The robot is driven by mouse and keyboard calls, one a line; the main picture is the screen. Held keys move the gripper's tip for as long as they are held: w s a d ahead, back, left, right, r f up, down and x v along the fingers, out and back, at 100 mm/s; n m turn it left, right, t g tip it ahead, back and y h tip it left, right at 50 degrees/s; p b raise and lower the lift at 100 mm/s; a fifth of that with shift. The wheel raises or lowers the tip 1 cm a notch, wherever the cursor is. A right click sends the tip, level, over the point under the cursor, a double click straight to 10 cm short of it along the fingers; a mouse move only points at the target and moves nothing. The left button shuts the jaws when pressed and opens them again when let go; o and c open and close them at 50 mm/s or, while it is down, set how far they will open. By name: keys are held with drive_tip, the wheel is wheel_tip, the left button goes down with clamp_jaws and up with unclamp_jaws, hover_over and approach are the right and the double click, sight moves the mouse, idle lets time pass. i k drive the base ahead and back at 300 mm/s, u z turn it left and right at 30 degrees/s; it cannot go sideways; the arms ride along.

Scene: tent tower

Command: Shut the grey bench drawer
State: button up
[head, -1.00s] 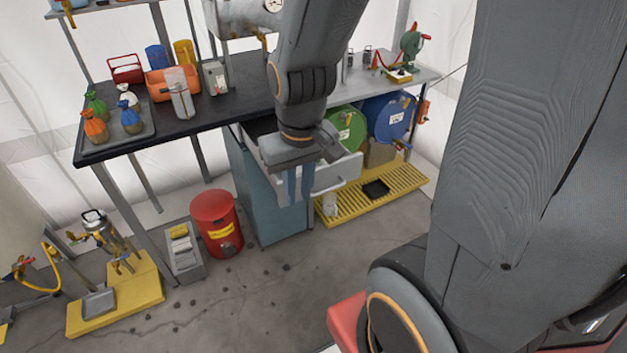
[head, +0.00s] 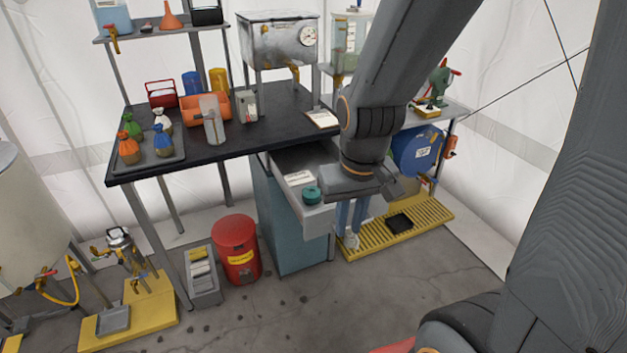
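The grey bench drawer (head: 316,218) is pulled out from the blue-grey cabinet (head: 277,225) under the black bench top. A white card (head: 299,179) and a teal round item (head: 312,195) lie in it. My gripper (head: 351,226) points down by the drawer's right front part, its two blue fingers apart with a narrow gap and nothing seen between them. My wrist covers the right part of the drawer and its handle. I cannot tell whether the fingers touch the drawer front.
A red bin (head: 236,250) stands left of the cabinet. A yellow slatted platform (head: 430,218) lies to the right.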

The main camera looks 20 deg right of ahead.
sight(319, 219)
drive_tip(key=u, duration=0.05)
drive_tip(key=k, duration=1.1)
drive_tip(key=z, duration=1)
drive_tip(key=i, duration=1.35)
drive_tip(key=u, duration=0.25)
